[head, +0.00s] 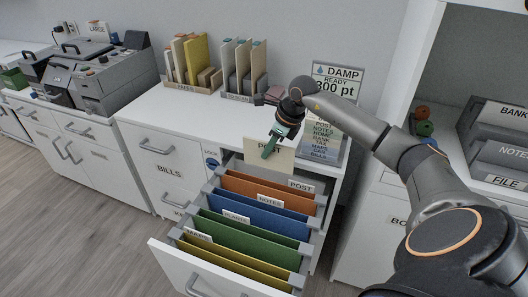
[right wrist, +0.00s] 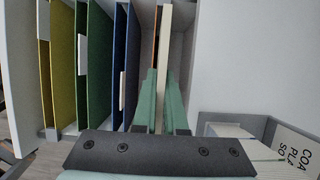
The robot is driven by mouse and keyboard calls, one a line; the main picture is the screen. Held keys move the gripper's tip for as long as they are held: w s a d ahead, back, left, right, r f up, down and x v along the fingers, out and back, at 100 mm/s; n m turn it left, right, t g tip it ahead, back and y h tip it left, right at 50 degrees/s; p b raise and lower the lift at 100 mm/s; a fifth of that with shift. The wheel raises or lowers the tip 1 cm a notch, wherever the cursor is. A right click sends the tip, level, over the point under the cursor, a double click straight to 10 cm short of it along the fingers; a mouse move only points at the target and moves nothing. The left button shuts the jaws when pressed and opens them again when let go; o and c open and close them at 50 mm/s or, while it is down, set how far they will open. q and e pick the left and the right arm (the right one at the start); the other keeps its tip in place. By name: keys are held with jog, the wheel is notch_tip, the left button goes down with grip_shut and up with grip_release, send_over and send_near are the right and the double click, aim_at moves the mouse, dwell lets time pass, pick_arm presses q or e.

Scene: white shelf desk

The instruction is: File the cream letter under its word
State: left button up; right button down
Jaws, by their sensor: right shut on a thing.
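My right gripper (head: 275,143) is shut on the cream letter (head: 284,160), which reads POST and hangs upright over the back of the open drawer (head: 170,268). In the right wrist view the letter (right wrist: 167,62) is edge-on between the green fingers (right wrist: 165,105), beside the orange folder (right wrist: 155,38). The drawer holds an orange folder (head: 245,189) with a tab reading POST (head: 301,187), a blue folder (head: 240,214) with a tab reading NOTES (head: 270,201), a green folder (head: 235,238) and a yellow folder (head: 230,263). The letter's lower edge is near the drawer's back. My left gripper is not in view.
A stand with a word list (head: 322,140) and a DAMP sign (head: 337,82) stand on the white desk (head: 190,118) behind. Two file racks stand there, one with yellow folders (head: 196,60), one with grey ones (head: 243,65). A shelf with labelled trays (head: 500,150) is at right.

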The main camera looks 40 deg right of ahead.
aim_at(269, 168)
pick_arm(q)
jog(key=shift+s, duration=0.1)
pick_arm(e)
jog(key=shift+d+r, duration=0.1)
jog(key=shift+f+b, duration=0.5)
jog(key=shift+f, duration=0.35)
jog(key=shift+f+b, duration=0.95)
jog(key=shift+f, duration=0.55)
jog(key=shift+f+b, duration=0.55)
jog(key=shift+f, duration=0.55)
jog(key=shift+f+b, duration=0.45)
jog(key=shift+b, duration=0.05)
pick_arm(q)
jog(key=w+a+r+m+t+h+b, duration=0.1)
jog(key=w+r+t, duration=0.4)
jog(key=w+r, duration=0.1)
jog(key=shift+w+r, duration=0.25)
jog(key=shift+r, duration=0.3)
pick_arm(e)
jog(key=shift+f, duration=1.1)
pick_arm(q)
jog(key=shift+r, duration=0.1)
